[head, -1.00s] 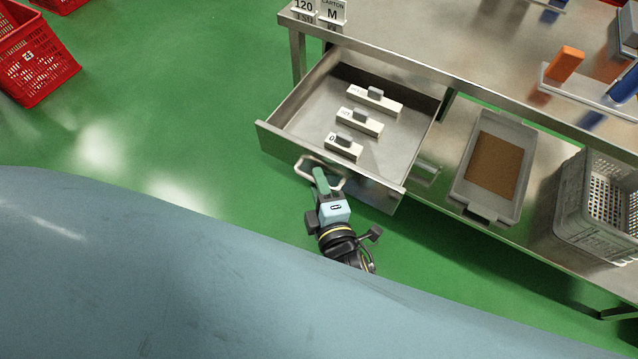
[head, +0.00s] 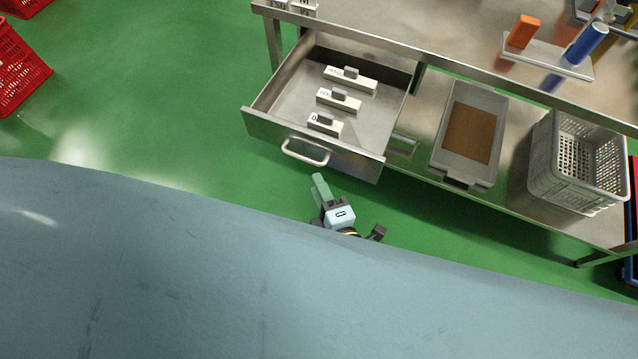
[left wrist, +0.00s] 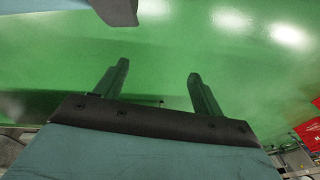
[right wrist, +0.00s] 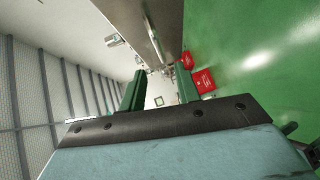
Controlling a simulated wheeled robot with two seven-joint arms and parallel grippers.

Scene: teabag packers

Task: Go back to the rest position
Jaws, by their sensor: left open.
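My right gripper (head: 319,188) is in front of the pulled-out drawer, below its handle (head: 306,152) in the head view and apart from it. In the right wrist view its two green fingers (right wrist: 160,70) stand apart with nothing between them. My left gripper (left wrist: 158,68) shows only in the left wrist view, where its fingers are spread and empty over the green floor. It is outside the head view.
The open drawer (head: 285,98) holds three white blocks with grey knobs. A grey tray (head: 437,150) and a grey crate (head: 560,180) stand on the lower shelf. Red crates (head: 22,75) are at the far left. Green floor lies clear between.

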